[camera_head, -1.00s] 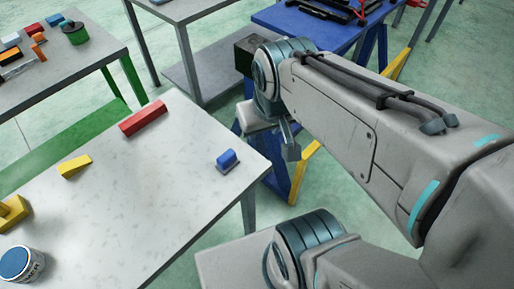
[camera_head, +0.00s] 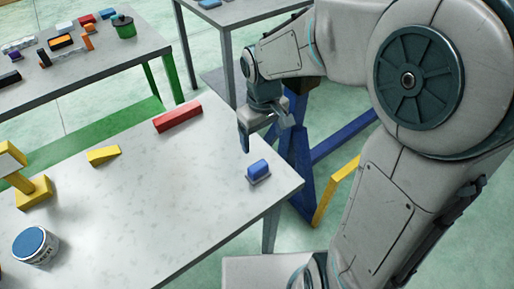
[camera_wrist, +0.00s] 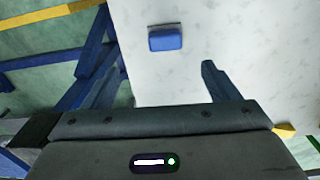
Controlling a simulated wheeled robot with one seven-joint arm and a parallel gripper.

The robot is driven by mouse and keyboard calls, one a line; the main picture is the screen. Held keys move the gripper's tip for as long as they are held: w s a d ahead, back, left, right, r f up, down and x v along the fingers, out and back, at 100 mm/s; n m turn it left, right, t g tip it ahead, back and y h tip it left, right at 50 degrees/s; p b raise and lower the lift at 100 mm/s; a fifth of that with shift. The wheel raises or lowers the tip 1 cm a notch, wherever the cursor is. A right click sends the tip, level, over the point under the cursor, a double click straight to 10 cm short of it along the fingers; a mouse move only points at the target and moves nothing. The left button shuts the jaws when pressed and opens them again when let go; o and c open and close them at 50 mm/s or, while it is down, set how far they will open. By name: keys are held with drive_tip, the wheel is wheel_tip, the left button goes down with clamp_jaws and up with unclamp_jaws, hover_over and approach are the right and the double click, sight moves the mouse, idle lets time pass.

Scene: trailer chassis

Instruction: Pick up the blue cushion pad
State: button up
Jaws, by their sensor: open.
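The blue cushion pad (camera_head: 258,169) is a small blue block on a thin grey base. It lies on the white-grey table (camera_head: 140,210) near its right corner. In the wrist view the pad (camera_wrist: 165,39) shows at the top, beyond and between my fingertips. My gripper (camera_head: 262,130) is above the table's right edge, a little behind and above the pad, pointing down. In the wrist view my gripper (camera_wrist: 160,80) has its two fingers wide apart with nothing between them. The pad is apart from both fingers.
On the same table are a red block (camera_head: 178,116), a yellow wedge (camera_head: 103,155), a yellow stand (camera_head: 33,192) and a paint can (camera_head: 35,246). A blue trestle (camera_head: 330,145) stands beyond the right edge. The table around the pad is clear.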

sight(258, 166)
drive_tip(key=f, duration=1)
drive_tip(key=a+f, duration=0.1)
drive_tip(key=f, duration=0.4)
drive_tip(key=shift+w, duration=0.35)
drive_tip(key=c, duration=1.1)
